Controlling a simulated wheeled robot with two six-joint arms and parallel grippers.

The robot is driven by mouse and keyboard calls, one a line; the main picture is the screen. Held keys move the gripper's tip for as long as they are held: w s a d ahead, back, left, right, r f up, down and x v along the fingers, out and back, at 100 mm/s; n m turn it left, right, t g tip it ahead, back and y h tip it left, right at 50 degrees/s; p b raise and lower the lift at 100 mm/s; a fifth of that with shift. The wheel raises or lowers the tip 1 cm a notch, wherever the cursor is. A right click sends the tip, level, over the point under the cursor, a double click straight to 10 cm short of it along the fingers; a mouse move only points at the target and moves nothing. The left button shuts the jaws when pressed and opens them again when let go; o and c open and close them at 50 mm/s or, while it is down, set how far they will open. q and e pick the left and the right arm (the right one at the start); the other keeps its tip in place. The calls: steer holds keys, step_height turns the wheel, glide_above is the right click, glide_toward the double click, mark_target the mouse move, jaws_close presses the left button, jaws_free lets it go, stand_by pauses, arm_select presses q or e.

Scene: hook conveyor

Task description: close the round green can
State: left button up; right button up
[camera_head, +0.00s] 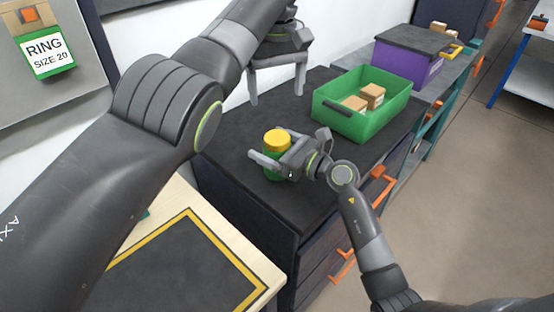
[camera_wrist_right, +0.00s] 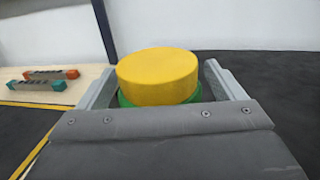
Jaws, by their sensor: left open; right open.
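The round green can (camera_head: 272,174) stands upright on the dark cabinet top, with a yellow lid (camera_head: 277,140) on it. In the right wrist view the yellow lid (camera_wrist_right: 158,76) sits over the can's green rim (camera_wrist_right: 125,101); I cannot tell whether it is fully seated. My right gripper (camera_head: 272,150) is open, with its fingers on either side of the can just below the lid. My left gripper (camera_head: 279,80) is raised over the back of the cabinet, above and behind the can, partly behind its own arm, and holds nothing that I see.
A green bin (camera_head: 340,118) with small cardboard boxes stands right of the can. A purple box (camera_head: 420,68) is farther back. A yellow-bordered mat (camera_head: 185,265) lies on the wooden table at front left. The cabinet top around the can is mostly clear.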

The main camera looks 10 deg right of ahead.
arm_select(q)
step_height(320, 180, down, 3)
steer(key=b, duration=0.3)
steer(key=shift+f, duration=0.2)
arm_select(e)
steer(key=v, duration=1.7)
steer(key=shift+s+d, duration=0.15)
